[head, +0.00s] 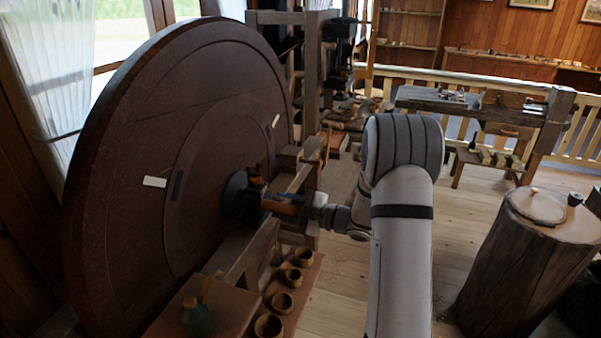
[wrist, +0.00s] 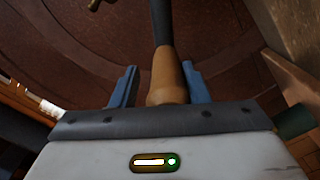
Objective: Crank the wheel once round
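The wheel (head: 135,145) is a large dark-brown wooden disc, upright at the left in the head view. Its face fills the background of the wrist view (wrist: 100,50). A dark hub and crank stand out from its middle, with an orange-brown wooden handle (head: 284,206) pointing toward my arm. My gripper (head: 304,207) is at the handle's end. In the wrist view the handle (wrist: 167,78) lies between the two blue fingers of my gripper (wrist: 160,78). A gap shows on the handle's left; the right finger is very close, and contact is unclear.
A wooden frame stands beside the wheel. Several small bowls (head: 282,302) and a green bottle (head: 197,317) are below the crank. A stump (head: 525,260) stands at the right, and a workbench (head: 470,105) behind. Wooden floor is clear between my arm and the stump.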

